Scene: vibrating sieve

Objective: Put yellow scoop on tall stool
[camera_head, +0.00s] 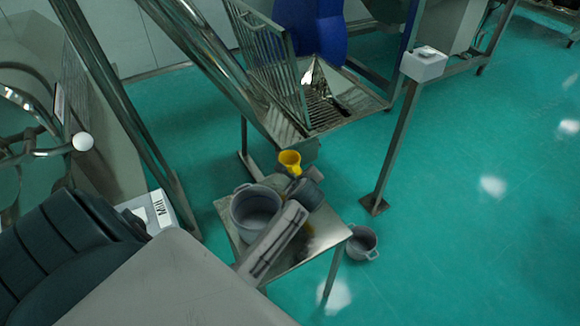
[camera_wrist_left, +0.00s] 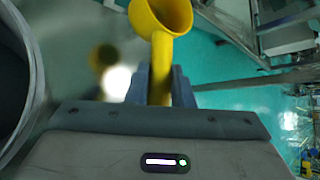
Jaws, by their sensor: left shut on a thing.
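The yellow scoop (camera_head: 290,160) is held in my left gripper (camera_head: 300,178), its cup pointing away from the wrist. In the left wrist view the scoop's handle (camera_wrist_left: 161,68) is between the fingers of the left gripper (camera_wrist_left: 160,82), and its cup (camera_wrist_left: 162,14) is beyond them. The tall stool (camera_head: 328,245) has a shiny metal top. The gripper and scoop appear over its far part, and a blurred yellow reflection shows in the top. I cannot tell the exact height of the scoop over the top. My right gripper is not in view.
A grey pot (camera_head: 256,212) stands on the stool, left of my gripper; its wall (camera_wrist_left: 30,75) fills the left of the wrist view. Another grey pot (camera_head: 362,244) is on the floor. The sieve's metal chute (camera_head: 283,130) is just behind. Green floor is free at right.

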